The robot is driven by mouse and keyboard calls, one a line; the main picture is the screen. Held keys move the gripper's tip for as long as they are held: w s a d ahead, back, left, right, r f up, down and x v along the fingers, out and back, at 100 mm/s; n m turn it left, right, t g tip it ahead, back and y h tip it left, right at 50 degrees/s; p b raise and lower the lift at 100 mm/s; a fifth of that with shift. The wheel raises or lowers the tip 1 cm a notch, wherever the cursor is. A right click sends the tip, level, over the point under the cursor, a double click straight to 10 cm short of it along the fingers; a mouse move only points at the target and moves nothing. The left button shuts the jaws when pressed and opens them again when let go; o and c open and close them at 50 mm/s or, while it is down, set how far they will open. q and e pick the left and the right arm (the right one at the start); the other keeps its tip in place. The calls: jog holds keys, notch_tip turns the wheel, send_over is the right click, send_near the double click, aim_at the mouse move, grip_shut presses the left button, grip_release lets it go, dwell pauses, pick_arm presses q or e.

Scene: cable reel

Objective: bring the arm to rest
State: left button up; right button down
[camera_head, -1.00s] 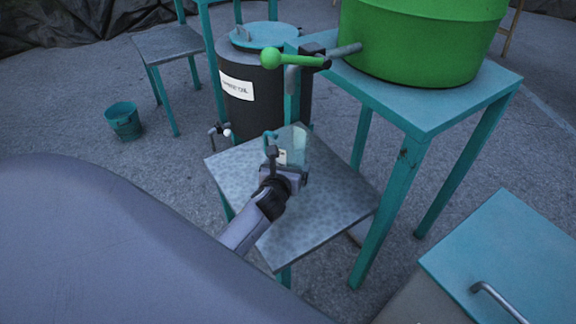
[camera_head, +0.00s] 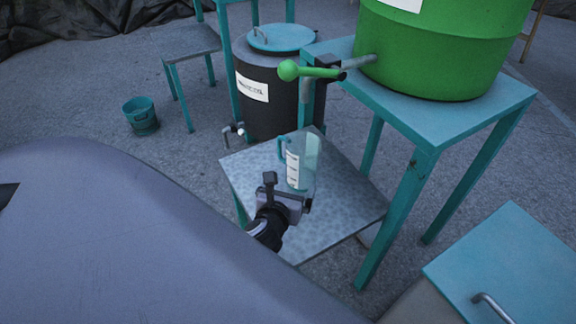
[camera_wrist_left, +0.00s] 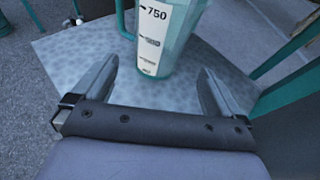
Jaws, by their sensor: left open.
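My left gripper (camera_head: 287,189) is open and empty over the front part of a small grey metal table. In the left wrist view its two fingers (camera_wrist_left: 158,85) are spread wide with nothing between them but the table top behind. A clear measuring jug (camera_head: 305,163) with a teal handle and a white scale stands upright on that table, just beyond the fingertips. The jug also shows in the left wrist view (camera_wrist_left: 168,35), with the mark 750 on its scale. My right gripper is in no view.
The small table (camera_head: 335,212) stands below a green barrel (camera_head: 425,55) on a teal stand (camera_head: 440,120). A green-knobbed valve lever (camera_head: 310,71) juts out above the jug. A dark drum (camera_head: 285,110) stands behind. A teal cabinet (camera_head: 510,265) is at lower right, a bucket (camera_head: 141,116) at left.

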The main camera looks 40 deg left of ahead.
pick_arm(q)
jog(key=shift+v, duration=0.8)
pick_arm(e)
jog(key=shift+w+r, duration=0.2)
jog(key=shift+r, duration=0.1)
